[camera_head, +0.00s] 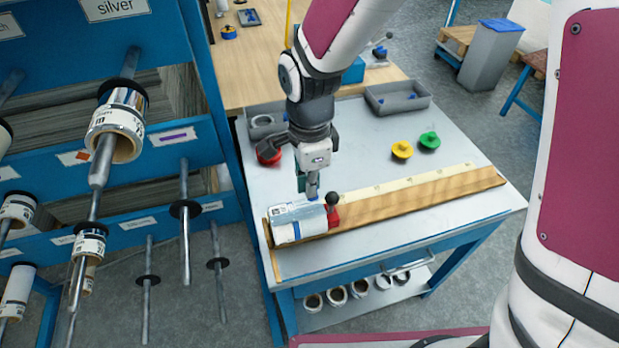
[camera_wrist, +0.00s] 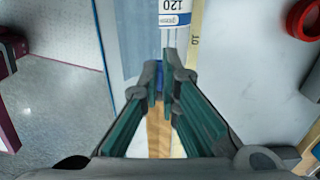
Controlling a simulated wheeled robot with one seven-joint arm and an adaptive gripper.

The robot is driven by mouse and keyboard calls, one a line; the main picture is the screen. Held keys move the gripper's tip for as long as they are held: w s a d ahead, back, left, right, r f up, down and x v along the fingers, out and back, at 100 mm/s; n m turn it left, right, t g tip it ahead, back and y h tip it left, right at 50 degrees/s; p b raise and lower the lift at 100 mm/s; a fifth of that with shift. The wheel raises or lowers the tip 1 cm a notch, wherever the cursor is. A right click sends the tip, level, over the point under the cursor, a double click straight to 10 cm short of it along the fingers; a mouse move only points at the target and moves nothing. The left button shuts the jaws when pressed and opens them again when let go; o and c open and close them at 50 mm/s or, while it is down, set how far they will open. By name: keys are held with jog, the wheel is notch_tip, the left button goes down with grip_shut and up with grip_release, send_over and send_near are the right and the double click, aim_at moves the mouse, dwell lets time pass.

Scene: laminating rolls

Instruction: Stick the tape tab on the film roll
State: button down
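The film roll (camera_head: 290,222) lies on its side at the left end of the wooden board on the bench. It is pale and shiny with a blue-striped label. In the wrist view its label (camera_wrist: 175,12) reads 120, beyond my fingertips. My gripper (camera_head: 312,192) points down over the top of the roll. In the wrist view my gripper (camera_wrist: 162,88) has its fingertips close together around a small blue tape tab (camera_wrist: 159,76). The tab (camera_head: 312,198) also shows at the fingertips, at the roll's upper edge. I cannot tell whether it touches the film.
A red stop with a dark knob (camera_head: 332,205) stands at the roll's right end. The wooden board (camera_head: 420,201) and a ruler strip run right. Yellow (camera_head: 402,149) and green (camera_head: 429,140) knobs and a grey tray (camera_head: 398,97) lie behind. A blue rack with rods (camera_head: 185,210) stands left.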

jog(key=shift+f+b, duration=1)
jog(key=shift+f, duration=0.85)
jog(key=shift+f, duration=0.2)
jog(key=c, duration=1.7)
grip_release()
jog(key=shift+r, duration=0.15)
